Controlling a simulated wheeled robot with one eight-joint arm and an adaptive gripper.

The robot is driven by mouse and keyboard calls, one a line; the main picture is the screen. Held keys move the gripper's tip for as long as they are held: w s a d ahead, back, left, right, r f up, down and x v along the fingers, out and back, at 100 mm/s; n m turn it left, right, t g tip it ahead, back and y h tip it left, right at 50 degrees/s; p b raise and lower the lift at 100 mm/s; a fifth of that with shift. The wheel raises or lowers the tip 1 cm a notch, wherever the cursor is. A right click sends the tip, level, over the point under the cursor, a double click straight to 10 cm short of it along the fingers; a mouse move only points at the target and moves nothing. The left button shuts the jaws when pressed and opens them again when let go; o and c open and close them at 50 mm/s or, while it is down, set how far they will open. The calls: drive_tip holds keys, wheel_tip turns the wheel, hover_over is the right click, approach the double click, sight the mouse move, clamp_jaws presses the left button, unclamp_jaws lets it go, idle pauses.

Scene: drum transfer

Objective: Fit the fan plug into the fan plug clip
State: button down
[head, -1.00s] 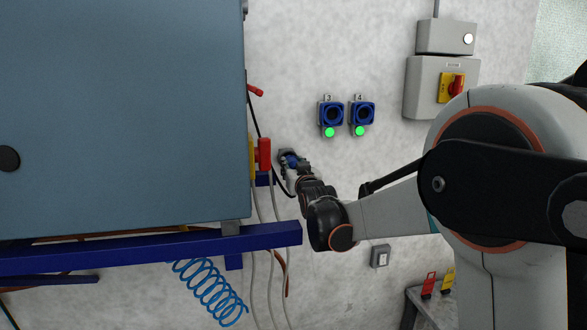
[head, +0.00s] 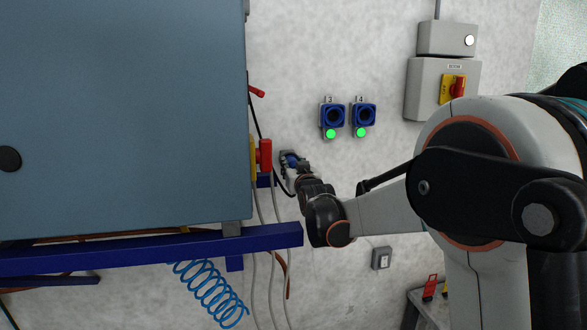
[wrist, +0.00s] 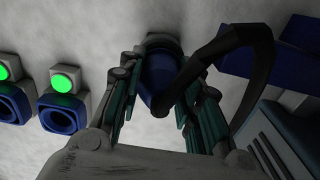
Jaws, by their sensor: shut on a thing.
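My gripper (head: 289,163) is shut on the blue fan plug (wrist: 158,80), beside the cabinet's right side and close to the wall. In the wrist view the plug sits between my gripper's two fingers (wrist: 158,98), its front end toward the wall. A black cable (wrist: 236,40) runs from the plug and curves to the right. A dark grey round piece (wrist: 164,40) shows at the plug's far end; I cannot tell whether it is the clip or part of the plug. The plug also shows small in the head view (head: 291,158), partly covered by my gripper.
Blue wall sockets 3 (head: 334,117) and 4 (head: 364,117) have green lights. Left of my gripper are a red connector (head: 265,155), hanging grey cables and the blue-grey cabinet (head: 120,110). A blue beam (head: 150,248) lies below.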

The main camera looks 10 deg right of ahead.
drive_tip(key=shift+w, duration=0.8)
drive_tip(key=c, duration=1.1)
unclamp_jaws()
drive_tip(key=shift+s, duration=0.1)
drive_tip(key=s, duration=1.1)
drive_tip(key=shift+s, duration=0.4)
